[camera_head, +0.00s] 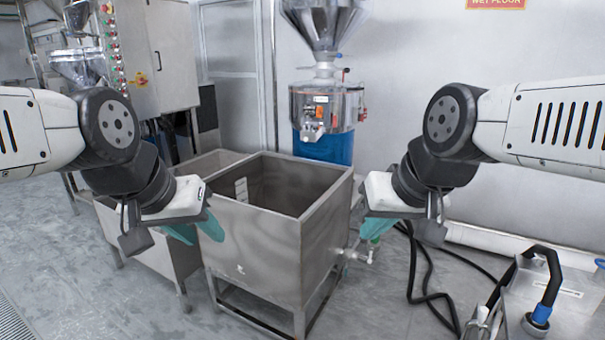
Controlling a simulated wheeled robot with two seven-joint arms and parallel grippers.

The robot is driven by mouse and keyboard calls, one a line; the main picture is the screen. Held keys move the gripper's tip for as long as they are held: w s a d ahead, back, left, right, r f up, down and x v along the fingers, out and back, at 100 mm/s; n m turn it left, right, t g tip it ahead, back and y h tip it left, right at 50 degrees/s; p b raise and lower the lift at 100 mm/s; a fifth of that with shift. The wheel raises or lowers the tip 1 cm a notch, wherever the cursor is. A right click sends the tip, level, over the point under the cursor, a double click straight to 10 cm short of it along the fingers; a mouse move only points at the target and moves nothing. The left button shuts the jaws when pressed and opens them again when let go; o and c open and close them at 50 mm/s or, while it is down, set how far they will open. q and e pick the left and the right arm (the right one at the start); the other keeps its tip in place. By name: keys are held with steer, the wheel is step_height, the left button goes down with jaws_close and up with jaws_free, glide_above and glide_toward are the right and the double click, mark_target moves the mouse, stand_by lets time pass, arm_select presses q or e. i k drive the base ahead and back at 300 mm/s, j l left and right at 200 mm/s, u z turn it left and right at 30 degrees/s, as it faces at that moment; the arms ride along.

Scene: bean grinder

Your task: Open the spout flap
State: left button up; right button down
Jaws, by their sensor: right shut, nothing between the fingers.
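The bean grinder (346,104) stands at the back centre, with a steel hopper (322,22) on top and a blue lower body (330,150). A small pale fitting at its front (312,132) may be the spout flap; it is too small to tell its state. My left gripper (204,240) has teal fingers spread apart in front of the steel tank's left side, empty. My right gripper (372,236) has its teal fingers together, empty, just right of the tank. Both grippers are well apart from the grinder, nearer to me.
An open steel tank (262,258) on legs stands between my grippers and the grinder, with a second bin (150,238) behind its left side. A valve (364,256) projects from the tank's right. Black hoses (428,272) and a steel box (560,300) lie at right.

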mark_target(305, 136)
steer(key=i+j+z, duration=0.2)
steer(key=j, duration=0.25)
steer(key=j+z, duration=0.15)
steer(key=j, duration=0.3)
steer(key=i+j+z, duration=0.2)
steer(key=j, duration=0.3)
steer(key=i+j, duration=0.35)
steer(key=i, duration=0.15)
steer(key=i+j, duration=0.35)
steer(key=i, duration=0.2)
steer(key=i+j, duration=0.35)
steer(key=i, duration=0.15)
